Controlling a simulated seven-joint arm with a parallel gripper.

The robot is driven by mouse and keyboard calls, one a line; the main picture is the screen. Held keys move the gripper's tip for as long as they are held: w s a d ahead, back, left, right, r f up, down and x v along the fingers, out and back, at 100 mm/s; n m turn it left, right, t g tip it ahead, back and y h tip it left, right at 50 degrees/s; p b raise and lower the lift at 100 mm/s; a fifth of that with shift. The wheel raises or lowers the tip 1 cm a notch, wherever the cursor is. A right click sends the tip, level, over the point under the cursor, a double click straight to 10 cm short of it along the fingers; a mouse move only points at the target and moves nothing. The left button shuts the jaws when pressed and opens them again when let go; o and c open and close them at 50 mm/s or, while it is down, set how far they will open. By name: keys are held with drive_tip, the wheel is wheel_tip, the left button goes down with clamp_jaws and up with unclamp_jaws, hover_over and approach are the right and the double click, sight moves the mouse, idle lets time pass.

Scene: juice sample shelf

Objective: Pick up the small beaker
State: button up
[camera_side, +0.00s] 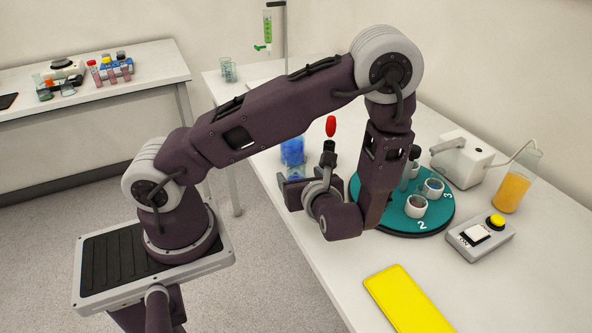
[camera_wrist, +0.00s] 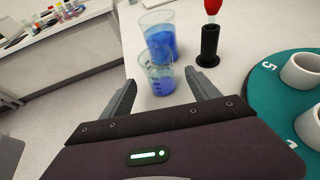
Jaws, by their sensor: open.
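The small beaker (camera_wrist: 161,86) holds blue liquid and stands upright on the white table. A larger beaker (camera_wrist: 158,30) with blue liquid stands right behind it. In the side view the small beaker (camera_side: 296,171) is partly hidden by my gripper, below the larger beaker (camera_side: 292,148). My gripper (camera_wrist: 160,80) is open, with one finger to each side of the small beaker in the wrist view. A gap shows on both sides. How deep the beaker sits between the fingers is hard to tell. The gripper also shows in the side view (camera_side: 295,180).
A black holder (camera_wrist: 209,46) with a red-topped dropper stands just right of the beakers. A teal turntable (camera_side: 437,213) with white cups is further right. A yellow pad (camera_side: 407,299) and a grey button box (camera_side: 480,238) lie nearer the front.

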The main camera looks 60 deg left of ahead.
sight(294, 168)
drive_tip(key=shift+a+f, duration=0.3)
drive_tip(key=shift+f, duration=0.1)
drive_tip(key=x, duration=0.6)
drive_tip(key=shift+a+r, duration=0.2)
drive_tip(key=shift+a, duration=0.15)
drive_tip(key=shift+w, duration=0.1)
drive_tip(key=c, duration=1.5)
wheel_tip(294, 168, up, 23)
